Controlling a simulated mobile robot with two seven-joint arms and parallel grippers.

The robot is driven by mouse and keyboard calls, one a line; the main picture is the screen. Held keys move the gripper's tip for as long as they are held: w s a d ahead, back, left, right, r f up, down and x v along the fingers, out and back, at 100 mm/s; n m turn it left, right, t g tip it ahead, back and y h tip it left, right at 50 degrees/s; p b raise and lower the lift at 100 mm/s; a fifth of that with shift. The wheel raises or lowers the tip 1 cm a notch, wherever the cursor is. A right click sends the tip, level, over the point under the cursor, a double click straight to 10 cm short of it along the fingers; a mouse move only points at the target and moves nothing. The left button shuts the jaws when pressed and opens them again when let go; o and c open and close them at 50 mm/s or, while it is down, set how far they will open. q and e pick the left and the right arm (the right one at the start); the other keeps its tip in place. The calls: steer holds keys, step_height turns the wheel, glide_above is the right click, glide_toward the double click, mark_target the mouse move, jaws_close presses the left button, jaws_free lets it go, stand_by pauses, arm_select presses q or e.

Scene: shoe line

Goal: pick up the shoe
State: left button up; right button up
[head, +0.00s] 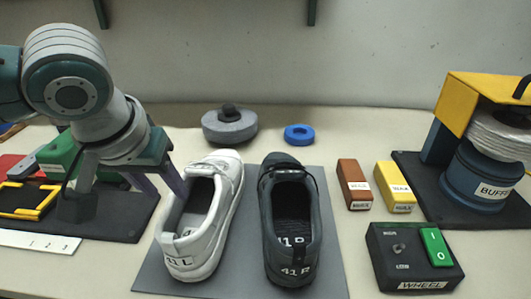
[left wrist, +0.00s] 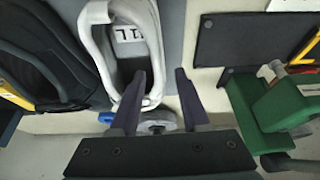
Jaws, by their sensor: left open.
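A white shoe (head: 202,215), marked L at the heel, stands upright on a grey mat (head: 335,262). A dark shoe (head: 290,225), marked 41 R, stands to its right. My left gripper (head: 165,194) is open and empty at the white shoe's left side. In the left wrist view, the fingers of my left gripper (left wrist: 160,73) lie either side of the white shoe's (left wrist: 153,28) side wall: one over the opening, one outside. Contact cannot be told. The dark shoe (left wrist: 45,60) shows at the left there. My right gripper is not in view.
A green clamp device (head: 62,152) on a dark base stands at left, near my left arm. A grey wheel (head: 230,126) and blue ring (head: 299,134) lie behind the shoes. Brown (head: 354,184) and yellow (head: 396,187) blocks, a switch box (head: 412,262) and a buffer machine (head: 484,175) stand right.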

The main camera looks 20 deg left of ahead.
mark_target(183, 212)
arm_select(q)
steer(key=x, duration=0.3)
steer(key=b+x, duration=0.1)
steer(key=x, duration=0.1)
steer(key=shift+s+f, duration=0.2)
steer(key=shift+f, duration=0.15)
steer(key=shift+w+f, duration=0.25)
steer(key=shift+f, duration=0.15)
jaws_close()
steer(key=shift+r, duration=0.1)
stand_by(0.7)
